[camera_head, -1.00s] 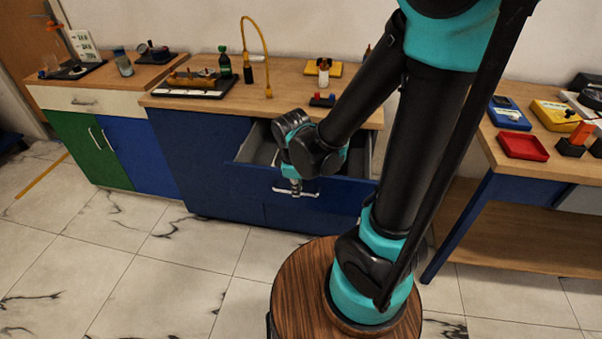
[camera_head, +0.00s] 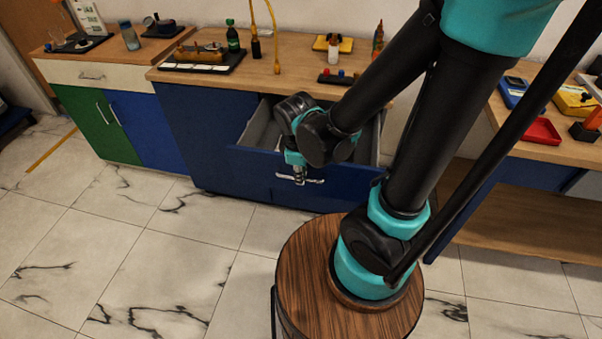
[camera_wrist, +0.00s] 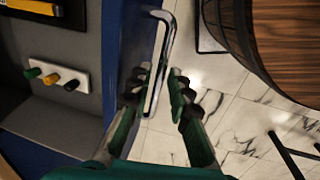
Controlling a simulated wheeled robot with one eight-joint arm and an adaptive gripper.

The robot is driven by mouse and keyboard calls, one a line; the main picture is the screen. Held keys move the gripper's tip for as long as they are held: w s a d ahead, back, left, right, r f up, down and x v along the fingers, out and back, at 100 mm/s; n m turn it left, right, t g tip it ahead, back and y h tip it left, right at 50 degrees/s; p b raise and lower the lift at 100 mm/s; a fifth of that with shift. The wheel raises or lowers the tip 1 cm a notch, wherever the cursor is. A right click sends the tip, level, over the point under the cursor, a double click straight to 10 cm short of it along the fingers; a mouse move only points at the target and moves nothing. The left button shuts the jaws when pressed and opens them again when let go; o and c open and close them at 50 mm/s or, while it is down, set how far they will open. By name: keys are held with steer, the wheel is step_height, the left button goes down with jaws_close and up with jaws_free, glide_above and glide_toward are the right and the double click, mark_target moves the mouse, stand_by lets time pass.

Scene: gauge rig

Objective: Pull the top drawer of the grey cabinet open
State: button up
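The only open drawer (camera_head: 250,165) belongs to a blue cabinet (camera_head: 200,125) with a wooden top; I see no grey cabinet front. The drawer stands well out and its inside is grey. Its silver bar handle (camera_head: 318,181) is on the blue front and also shows in the wrist view (camera_wrist: 160,45). My gripper (camera_head: 297,180) is at this handle. In the wrist view my gripper (camera_wrist: 159,88) has one finger on each side of the bar, with a visible gap on the right finger's side. Contact with the left finger cannot be told.
In the drawer lies a white block with coloured knobs (camera_wrist: 57,77) and a yellow item (camera_wrist: 32,7). My round wooden base (camera_head: 300,270) is close in front; tiled floor is free left.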

steer(key=shift+r, duration=0.1)
step_height(320, 180, up, 12)
steer(key=s, duration=0.2)
steer(key=shift+a+f, duration=0.2)
steer(key=shift+a, duration=0.15)
stand_by(0.5)
steer(key=shift+s, duration=0.15)
